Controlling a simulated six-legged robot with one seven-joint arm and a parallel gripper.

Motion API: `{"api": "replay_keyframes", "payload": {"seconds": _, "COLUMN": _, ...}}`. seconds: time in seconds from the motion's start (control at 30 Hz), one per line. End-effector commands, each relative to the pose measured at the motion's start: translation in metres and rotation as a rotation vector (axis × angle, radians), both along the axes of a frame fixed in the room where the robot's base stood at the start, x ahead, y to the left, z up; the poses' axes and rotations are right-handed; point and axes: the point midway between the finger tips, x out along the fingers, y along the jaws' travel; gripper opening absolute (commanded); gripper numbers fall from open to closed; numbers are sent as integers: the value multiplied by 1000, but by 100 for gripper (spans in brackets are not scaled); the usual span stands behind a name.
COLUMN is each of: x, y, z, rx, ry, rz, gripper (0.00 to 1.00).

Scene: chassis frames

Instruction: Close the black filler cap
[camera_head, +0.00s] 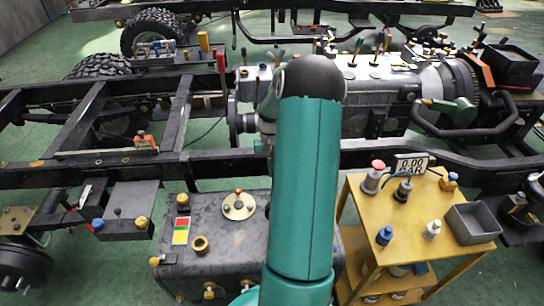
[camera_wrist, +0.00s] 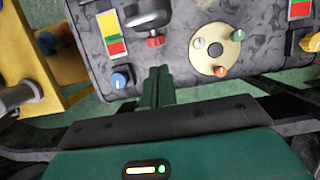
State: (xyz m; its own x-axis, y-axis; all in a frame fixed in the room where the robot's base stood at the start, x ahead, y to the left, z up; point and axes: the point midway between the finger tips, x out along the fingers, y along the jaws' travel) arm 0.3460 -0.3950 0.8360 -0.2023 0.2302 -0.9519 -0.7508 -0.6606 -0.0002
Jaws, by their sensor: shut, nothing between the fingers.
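The dark grey tank (camera_head: 225,262) stands at the bottom centre of the head view. Its top also shows in the wrist view (camera_wrist: 185,75). A dark rounded part (camera_wrist: 148,14), which looks like the black filler cap, is at the top edge of the wrist view, with a red knob (camera_wrist: 155,40) beside it. It is partly cut off, and I cannot tell how far open it is. My gripper (camera_wrist: 158,72) is shut and empty, just below the red knob in the picture and apart from the cap. In the head view my arm hides the gripper and that part of the tank.
On the tank are a cream disc (camera_wrist: 218,50) with small knobs, a colour label (camera_wrist: 110,30) and a blue knob (camera_wrist: 119,80). A yellow trolley (camera_head: 455,262) with bottles stands right of the tank. The black chassis rail (camera_head: 410,160) runs behind. Green floor lies in front.

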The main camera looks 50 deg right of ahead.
Motion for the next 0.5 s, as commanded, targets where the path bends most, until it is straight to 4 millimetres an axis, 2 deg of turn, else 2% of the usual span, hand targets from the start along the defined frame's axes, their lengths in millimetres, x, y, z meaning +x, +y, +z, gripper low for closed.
{"api": "replay_keyframes", "payload": {"seconds": 0.07, "x": -5, "y": 4, "z": -16, "rx": 3, "ry": 2, "rz": -2, "gripper": 0}}
{"api": "replay_keyframes", "payload": {"seconds": 0.3, "x": -25, "y": 28, "z": -11, "rx": -1, "ry": -1, "rz": -2, "gripper": 0}}
{"api": "replay_keyframes", "payload": {"seconds": 0.5, "x": -30, "y": 33, "z": -11, "rx": -1, "ry": 0, "rz": -2, "gripper": 0}}
